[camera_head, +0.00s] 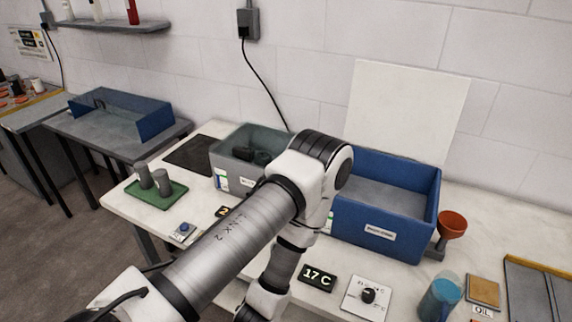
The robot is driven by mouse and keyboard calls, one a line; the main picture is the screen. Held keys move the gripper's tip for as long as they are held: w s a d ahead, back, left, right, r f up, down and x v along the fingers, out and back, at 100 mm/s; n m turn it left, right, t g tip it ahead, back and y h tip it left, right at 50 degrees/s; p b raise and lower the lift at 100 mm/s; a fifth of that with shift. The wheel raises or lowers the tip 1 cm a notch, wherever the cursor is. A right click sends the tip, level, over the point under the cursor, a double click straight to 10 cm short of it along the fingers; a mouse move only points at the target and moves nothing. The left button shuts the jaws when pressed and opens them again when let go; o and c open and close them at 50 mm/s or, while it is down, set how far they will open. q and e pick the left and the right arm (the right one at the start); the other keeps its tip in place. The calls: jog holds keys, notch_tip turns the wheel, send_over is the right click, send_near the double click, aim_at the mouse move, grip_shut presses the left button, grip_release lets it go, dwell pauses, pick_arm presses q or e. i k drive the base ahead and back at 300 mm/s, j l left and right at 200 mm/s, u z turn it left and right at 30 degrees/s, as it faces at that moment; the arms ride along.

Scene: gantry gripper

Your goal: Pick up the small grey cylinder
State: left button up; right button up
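Two grey cylinders stand upright side by side on a green tray (172,200) at the left end of the white table. The left cylinder (145,176) and the right cylinder (163,182) look close in size, and I cannot tell for sure which is the smaller. One arm of mine comes in from the lower left, bends at the middle of the view and runs down to the bottom edge, right of the tray and apart from it. Neither gripper's fingers show.
A grey bin (228,172) with dark items and a blue bin (385,234) stand at the back. A 17 C display (318,278), a dial panel (366,297), a blue beaker (440,298) and an orange funnel (452,224) are at right. A dark mat (190,154) lies behind the tray.

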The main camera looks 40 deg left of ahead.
aim_at(141, 168)
jog(key=u, duration=2.25)
jog(key=i+j, duration=0.15)
jog(key=j, duration=0.2)
jog(key=i+j, duration=0.2)
jog(key=j, duration=0.15)
jog(key=i+j+z, duration=0.1)
jog(key=j, duration=0.25)
jog(key=i+j, duration=0.2)
jog(key=j, duration=0.15)
